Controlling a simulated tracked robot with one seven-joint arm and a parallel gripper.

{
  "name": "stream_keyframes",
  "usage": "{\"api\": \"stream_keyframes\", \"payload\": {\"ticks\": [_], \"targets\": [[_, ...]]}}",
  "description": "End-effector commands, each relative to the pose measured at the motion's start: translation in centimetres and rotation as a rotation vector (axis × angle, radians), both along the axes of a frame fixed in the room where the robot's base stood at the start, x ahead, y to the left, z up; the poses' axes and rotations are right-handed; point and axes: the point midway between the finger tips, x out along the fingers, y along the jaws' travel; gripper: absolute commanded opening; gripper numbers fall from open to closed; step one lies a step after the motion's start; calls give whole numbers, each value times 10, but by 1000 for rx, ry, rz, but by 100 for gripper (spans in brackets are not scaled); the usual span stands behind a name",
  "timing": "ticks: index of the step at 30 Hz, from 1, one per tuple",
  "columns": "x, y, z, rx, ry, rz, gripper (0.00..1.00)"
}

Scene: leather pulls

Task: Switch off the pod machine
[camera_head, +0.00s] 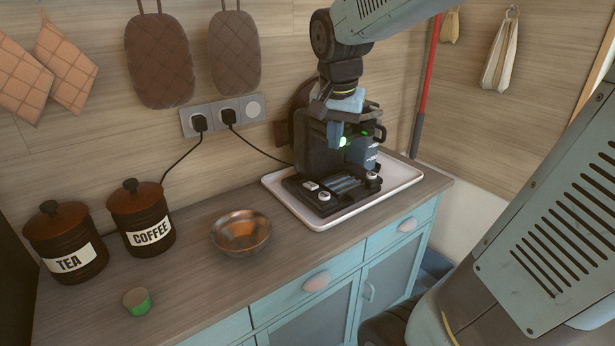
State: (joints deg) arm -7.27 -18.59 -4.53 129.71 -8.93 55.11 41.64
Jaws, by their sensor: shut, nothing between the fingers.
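The black pod machine (318,152) stands on a white tray (409,179) at the right of the counter. A small green light (343,141) glows on its upper front. My gripper (338,130) reaches down from above to the machine's upper front, close to the green light. Its fingers are shut with nothing between them. I cannot tell whether the fingertips touch the machine. My gripper and wrist hide part of the machine's top, and no switch can be made out clearly.
A copper bowl (241,233), a coffee canister (141,217), a tea canister (66,241) and a green pod (137,301) stand left on the counter (208,293). Cables run from the wall socket (222,115). Padded mitts hang above. The counter's front between bowl and tray is clear.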

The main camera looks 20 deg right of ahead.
Motion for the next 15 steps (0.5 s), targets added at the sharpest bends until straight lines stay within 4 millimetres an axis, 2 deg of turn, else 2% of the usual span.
{"api": "stream_keyframes", "payload": {"ticks": [1, 9, 15], "targets": [[15, 2, -6, -1, 21, -49, 0], [83, 12, -38, -31, 83, -353, 0], [125, 20, -67, -73, 95, -549, 0]]}}
